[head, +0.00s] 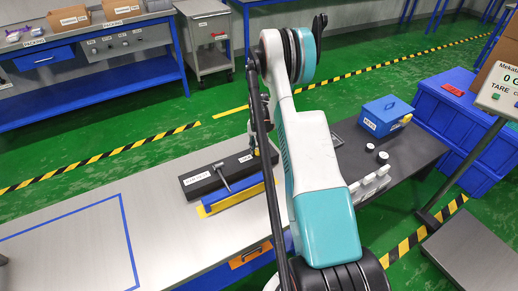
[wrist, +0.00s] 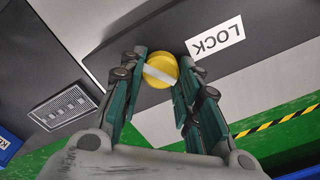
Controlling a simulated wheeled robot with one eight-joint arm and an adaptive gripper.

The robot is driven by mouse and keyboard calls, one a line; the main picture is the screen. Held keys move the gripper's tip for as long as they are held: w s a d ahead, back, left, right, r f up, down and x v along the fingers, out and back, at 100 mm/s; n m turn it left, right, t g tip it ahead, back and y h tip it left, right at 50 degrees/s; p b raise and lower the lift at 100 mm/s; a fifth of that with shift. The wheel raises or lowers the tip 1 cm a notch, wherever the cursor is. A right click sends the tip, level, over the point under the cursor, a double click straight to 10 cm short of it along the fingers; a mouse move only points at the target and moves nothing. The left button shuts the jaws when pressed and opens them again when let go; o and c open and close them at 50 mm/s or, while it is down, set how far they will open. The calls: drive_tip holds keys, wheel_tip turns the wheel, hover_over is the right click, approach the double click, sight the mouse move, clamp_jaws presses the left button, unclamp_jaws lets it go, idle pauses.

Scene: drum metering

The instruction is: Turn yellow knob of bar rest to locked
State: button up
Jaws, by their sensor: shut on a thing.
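The yellow knob (wrist: 157,72) sits on the dark face of the bar rest (wrist: 140,28) in the wrist view. A pale pointer strip crosses its face at a slant. A white LOCK label (wrist: 215,40) is beside the knob, to its right. My gripper (wrist: 161,66) is shut on the knob, with one finger on each side. In the head view the bar rest (head: 207,188) is a long black block on the light table, with a grey lever on it.
A blue and yellow strip (head: 230,201) lies along the front of the bar rest. A blue box (head: 385,115) and white bottles (head: 372,184) stand on the dark surface to the right. The table's left part (head: 75,245) is clear inside blue tape. A vented panel (wrist: 62,106) shows in the wrist view.

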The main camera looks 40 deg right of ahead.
sight(258, 150)
drive_tip(key=n, duration=0.5)
drive_tip(key=shift+w+n, duration=0.1)
drive_tip(key=shift+n, duration=0.2)
drive_tip(key=n, duration=0.5)
drive_tip(key=shift+a+n, duration=0.15)
drive_tip(key=shift+n, duration=0.15)
drive_tip(key=o, duration=1.1)
wheel_tip(258, 150, up, 12)
idle(0.5)
